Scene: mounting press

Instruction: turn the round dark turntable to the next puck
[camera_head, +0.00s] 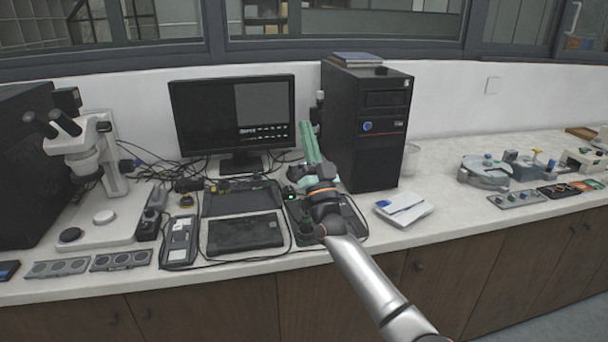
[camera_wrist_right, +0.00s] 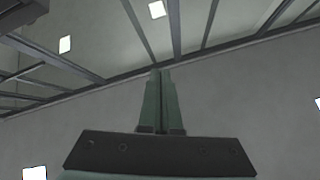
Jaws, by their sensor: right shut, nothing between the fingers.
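A round grey device (camera_head: 485,172) with small coloured parts sits on the bench at the right, well apart from the gripper. It may hold the turntable, but it is too small to tell. I cannot make out a round dark turntable with pucks for certain. My left gripper is not in view.
A microscope (camera_head: 85,150) stands at the left, a monitor (camera_head: 235,115) at the back, and a black computer tower (camera_head: 367,125) just behind my right gripper. Dark trays (camera_head: 245,232) and cables lie in front.

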